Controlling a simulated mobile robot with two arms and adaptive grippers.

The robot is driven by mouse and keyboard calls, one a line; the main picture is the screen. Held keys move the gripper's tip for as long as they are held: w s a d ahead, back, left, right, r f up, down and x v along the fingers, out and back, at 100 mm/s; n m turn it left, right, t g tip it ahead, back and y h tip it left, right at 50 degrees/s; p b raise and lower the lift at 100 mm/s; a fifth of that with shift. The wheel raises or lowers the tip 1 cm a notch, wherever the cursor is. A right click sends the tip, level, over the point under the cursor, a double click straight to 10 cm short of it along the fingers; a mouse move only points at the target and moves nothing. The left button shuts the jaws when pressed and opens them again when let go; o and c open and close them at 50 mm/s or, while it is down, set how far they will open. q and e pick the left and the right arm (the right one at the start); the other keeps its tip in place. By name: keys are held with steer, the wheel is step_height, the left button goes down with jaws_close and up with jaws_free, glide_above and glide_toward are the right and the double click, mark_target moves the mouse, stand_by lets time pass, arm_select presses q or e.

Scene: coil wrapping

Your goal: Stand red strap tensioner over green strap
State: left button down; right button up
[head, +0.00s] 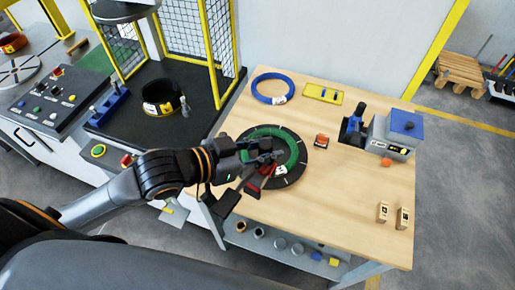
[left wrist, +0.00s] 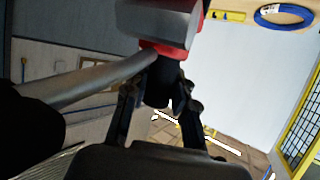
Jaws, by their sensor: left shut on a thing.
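The red strap tensioner (head: 254,187) is held by my left gripper (head: 277,155) at the front left of the dark round turntable. In the left wrist view, the tensioner's red and grey body (left wrist: 160,25) fills the top, with a metal lever to its left. The fingers of my left gripper (left wrist: 158,100) are shut on a dark part of it. The green strap (head: 296,143) shows as a green ring on the turntable; my gripper hides its front part. I cannot tell whether the tensioner touches the strap. My right gripper is not in view.
The turntable (head: 301,169) sits on a wooden table (head: 340,220). A blue ring (head: 258,91), a yellow plate (head: 323,94), a small red-topped block (head: 321,141) and a grey-blue machine (head: 392,137) stand around it. Two small tagged blocks (head: 383,212) are at front right. The front middle is clear.

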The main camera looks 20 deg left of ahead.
arm_select(q)
steer(key=w+f+b, duration=0.1)
steer(key=b, duration=0.1)
steer(key=w+a+f+b, duration=0.1)
steer(key=w+b, duration=0.1)
steer(key=shift+w+a, duration=0.1)
steer(key=w+a+f+b, duration=0.3)
steer(key=w+f, duration=0.5)
steer(key=f, duration=0.2)
steer(key=shift+a, duration=0.2)
steer(key=shift+f, duration=0.1)
steer(key=shift+f+b, duration=0.35)
steer(key=shift+b, duration=0.1)
steer(key=shift+f, duration=0.25)
